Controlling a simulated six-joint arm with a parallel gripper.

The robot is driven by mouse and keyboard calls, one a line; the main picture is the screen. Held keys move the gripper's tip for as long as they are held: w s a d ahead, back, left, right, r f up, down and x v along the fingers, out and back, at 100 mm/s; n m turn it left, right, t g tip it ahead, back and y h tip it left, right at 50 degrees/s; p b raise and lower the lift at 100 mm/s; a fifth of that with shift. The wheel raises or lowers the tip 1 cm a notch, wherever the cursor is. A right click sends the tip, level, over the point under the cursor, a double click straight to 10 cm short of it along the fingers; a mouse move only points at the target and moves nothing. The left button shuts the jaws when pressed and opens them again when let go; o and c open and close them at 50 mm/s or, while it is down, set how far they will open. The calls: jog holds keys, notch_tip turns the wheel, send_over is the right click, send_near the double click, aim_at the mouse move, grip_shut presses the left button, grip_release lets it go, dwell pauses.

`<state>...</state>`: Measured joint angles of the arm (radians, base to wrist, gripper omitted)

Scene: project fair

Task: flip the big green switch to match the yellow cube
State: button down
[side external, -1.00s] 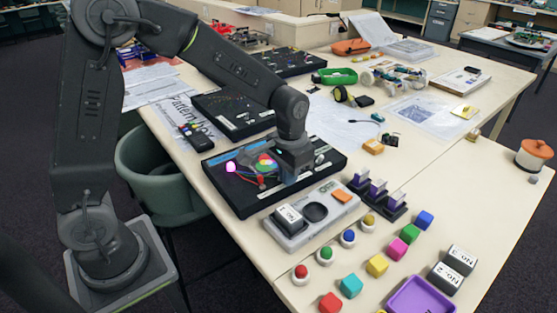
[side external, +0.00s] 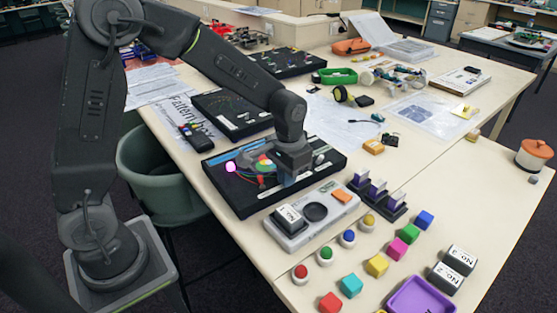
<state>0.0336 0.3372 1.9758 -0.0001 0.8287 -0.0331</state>
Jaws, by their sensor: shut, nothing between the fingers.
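My gripper (side external: 288,180) points down over the black board (side external: 240,208) at the table's near-left part. Its fingers look shut and empty, and I cannot tell whether they touch the board. On the board beside my gripper are a pink ball (side external: 231,166) and a cluster of green, red and yellow round parts (side external: 264,163). I cannot make out a big green switch; my gripper covers part of the board. The yellow cube (side external: 377,265) lies on the bare table to the right, in front of the purple-and-black stands.
A grey tray (side external: 338,213) with a white block labelled No. 1 stands right of the board. Several coloured buttons and cubes, two numbered white blocks and a purple tray (side external: 393,305) lie nearer. Purple-and-black stands (side external: 378,195) are behind them. More black boards stand farther back.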

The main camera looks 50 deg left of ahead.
jog(key=shift+a+f, duration=0.1)
jog(key=shift+a, duration=0.75)
jog(key=shift+d+r, duration=0.15)
jog(key=shift+r, duration=1.2)
jog(key=shift+d+r, duration=0.15)
jog(key=shift+r, duration=2.15)
jog(key=s+r+t, duration=0.2)
jog(key=s+r, duration=0.1)
jog(key=s, duration=0.6)
jog(key=s+r+t, duration=0.3)
jog(key=s+r, duration=0.1)
jog(key=s, duration=0.5)
jog(key=shift+s+r+t, duration=0.15)
jog(key=shift+r+t, duration=0.15)
